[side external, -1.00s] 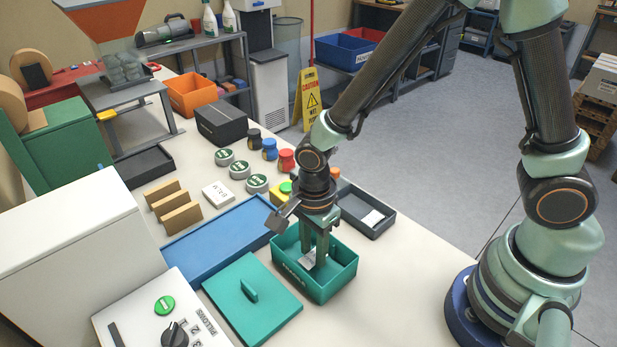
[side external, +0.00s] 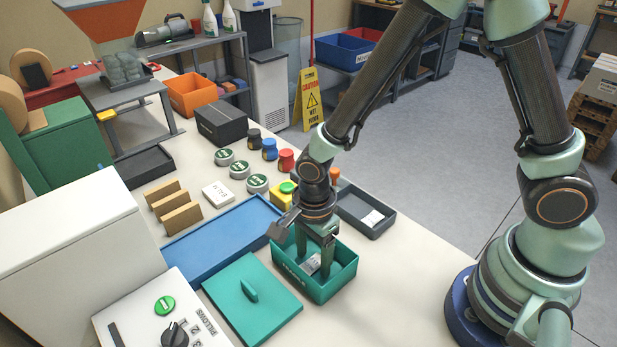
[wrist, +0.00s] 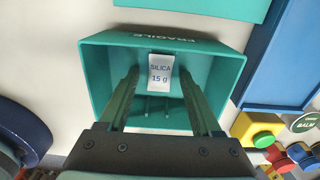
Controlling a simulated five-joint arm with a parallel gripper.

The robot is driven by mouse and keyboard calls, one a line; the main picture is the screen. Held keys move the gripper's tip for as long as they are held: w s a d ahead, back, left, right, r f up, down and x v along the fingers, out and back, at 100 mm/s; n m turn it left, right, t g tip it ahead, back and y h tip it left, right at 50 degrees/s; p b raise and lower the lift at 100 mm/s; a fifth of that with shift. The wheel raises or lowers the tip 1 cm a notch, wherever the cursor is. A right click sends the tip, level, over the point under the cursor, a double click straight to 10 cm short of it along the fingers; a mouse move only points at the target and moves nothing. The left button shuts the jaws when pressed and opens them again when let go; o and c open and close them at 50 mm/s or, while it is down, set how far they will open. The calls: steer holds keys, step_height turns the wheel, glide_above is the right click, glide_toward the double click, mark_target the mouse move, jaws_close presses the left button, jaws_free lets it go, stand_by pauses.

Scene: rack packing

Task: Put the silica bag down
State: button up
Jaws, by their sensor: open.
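The silica bag (wrist: 161,70) is a small white packet labelled "SILICA 15 g". It lies in the teal box (wrist: 222,72) marked "FRAGILE", near the lettered wall in the wrist view. The side view shows the bag (side external: 312,264) inside the box (side external: 345,276), partly hidden by my gripper. My gripper (side external: 320,270) points down into the box with its fingers apart. In the wrist view, my gripper (wrist: 161,85) has one finger to each side of the bag's line, with a gap between each finger and the bag.
A teal lid (side external: 270,312) lies left of the box, with a blue tray (side external: 215,245) behind it. A dark grey tray (side external: 380,228) holding a white packet stands close behind the box. A yellow block with a green button (side external: 280,198) is near my wrist.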

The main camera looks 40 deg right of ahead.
mark_target(313, 261)
step_height(313, 261, up, 11)
steer(key=s+d+r+n+t, duration=0.1)
steer(key=d+r+n+t, duration=0.4)
steer(key=d+r+n, duration=0.8)
steer(key=d+n, duration=0.2)
steer(key=n, duration=0.3)
steer(key=shift+s+r+t, duration=0.15)
steer(key=shift+s+t, duration=0.1)
steer(key=shift+t, duration=0.05)
